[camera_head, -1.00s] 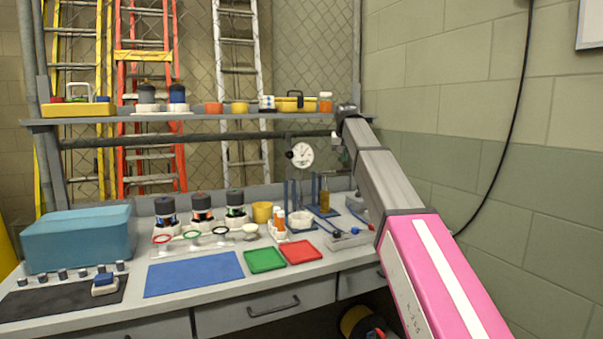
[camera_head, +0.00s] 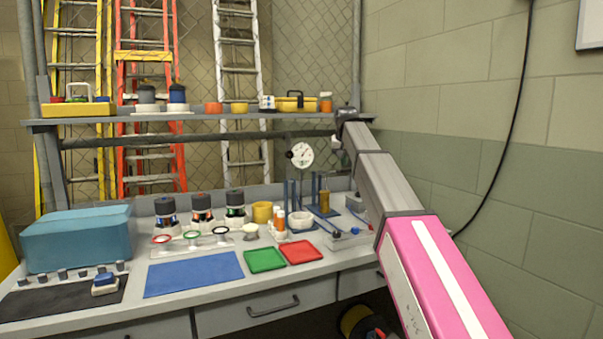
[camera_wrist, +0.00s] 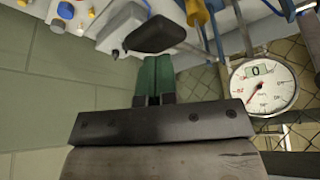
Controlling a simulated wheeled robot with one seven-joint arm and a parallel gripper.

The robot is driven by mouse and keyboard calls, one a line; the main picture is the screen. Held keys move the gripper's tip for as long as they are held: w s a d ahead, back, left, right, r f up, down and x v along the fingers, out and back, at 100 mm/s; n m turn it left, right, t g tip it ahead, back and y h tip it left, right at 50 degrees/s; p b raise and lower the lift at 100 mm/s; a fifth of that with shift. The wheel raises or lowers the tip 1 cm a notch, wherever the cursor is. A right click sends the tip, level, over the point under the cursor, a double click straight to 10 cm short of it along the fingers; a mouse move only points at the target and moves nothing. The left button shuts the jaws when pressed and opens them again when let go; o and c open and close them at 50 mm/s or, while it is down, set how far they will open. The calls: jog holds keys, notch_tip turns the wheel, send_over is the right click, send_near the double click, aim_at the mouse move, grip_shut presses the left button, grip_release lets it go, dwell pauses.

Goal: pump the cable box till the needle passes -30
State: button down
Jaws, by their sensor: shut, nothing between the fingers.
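A white dial gauge (camera_head: 300,154) stands at the back of the bench, left of my arm. In the wrist view the gauge (camera_wrist: 264,86) is at the right, with a small window that seems to read 0. Its needle's value is too small to read surely. In the wrist view a pale box (camera_wrist: 120,24), which may be the cable box, carries a black lever-like handle (camera_wrist: 155,36). My gripper (camera_wrist: 153,60) has its green fingers together, empty, just below the handle in the picture. Whether they touch it I cannot tell. The head view hides the gripper behind my arm.
Posts and small parts crowd the bench near the gauge, including a white ring-shaped cup (camera_head: 301,219). Green (camera_head: 265,260) and red (camera_head: 301,252) trays and a blue mat (camera_head: 194,274) lie in front. A shelf (camera_head: 200,117) runs above; a block wall (camera_head: 500,180) bounds the right.

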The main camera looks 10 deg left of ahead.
notch_tip(320, 180, down, 12)
notch_tip(320, 180, up, 13)
dwell(1.5)
dwell(0.3)
dwell(2.8)
dwell(0.3)
dwell(2.8)
